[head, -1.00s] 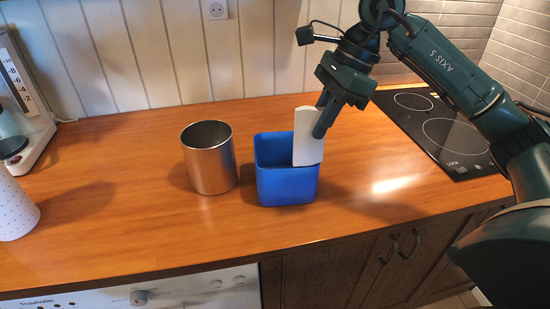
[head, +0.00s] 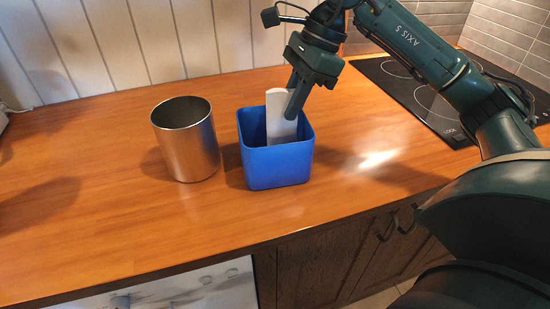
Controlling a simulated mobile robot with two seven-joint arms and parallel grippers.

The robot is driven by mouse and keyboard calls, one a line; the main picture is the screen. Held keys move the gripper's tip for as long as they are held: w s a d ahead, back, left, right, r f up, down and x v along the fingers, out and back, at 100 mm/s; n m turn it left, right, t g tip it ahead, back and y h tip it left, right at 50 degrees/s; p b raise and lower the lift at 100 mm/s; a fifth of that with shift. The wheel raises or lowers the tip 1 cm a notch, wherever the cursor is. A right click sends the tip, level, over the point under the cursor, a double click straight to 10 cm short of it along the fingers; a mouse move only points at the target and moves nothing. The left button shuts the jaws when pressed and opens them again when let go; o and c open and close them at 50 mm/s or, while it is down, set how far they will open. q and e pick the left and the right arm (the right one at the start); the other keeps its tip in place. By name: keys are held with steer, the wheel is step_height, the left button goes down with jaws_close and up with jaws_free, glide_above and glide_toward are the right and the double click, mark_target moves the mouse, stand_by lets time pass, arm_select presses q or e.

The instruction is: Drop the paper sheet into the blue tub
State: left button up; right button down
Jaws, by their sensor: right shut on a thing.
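The blue tub (head: 277,166) stands upright on the wooden counter. The white paper sheet (head: 279,114) is upright, with its lower part inside the tub behind the front wall and its top above the rim. My right gripper (head: 291,108) is shut on the sheet's right side, its fingers pointing down at the tub's opening. The sheet's bottom edge is hidden by the tub's front wall, so I cannot tell if it touches the floor of the tub. My left gripper is not in view.
A metal can (head: 187,146), open at the top, stands just left of the tub. A black cooktop (head: 425,95) lies at the right back. The wooden counter (head: 90,190) is clear on the left. Its front edge runs above dark cabinets.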

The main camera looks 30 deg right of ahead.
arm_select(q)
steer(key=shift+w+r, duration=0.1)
arm_select(e)
steer(key=shift+f, duration=0.2)
steer(key=c, duration=1.3)
jaws_free()
steer(key=shift+c, duration=0.2)
arm_select(q)
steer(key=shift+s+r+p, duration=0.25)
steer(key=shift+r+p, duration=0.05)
steer(key=shift+p, duration=0.75)
arm_select(e)
steer(key=v, duration=1.3)
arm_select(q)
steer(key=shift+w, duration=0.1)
arm_select(e)
steer(key=shift+d, duration=0.1)
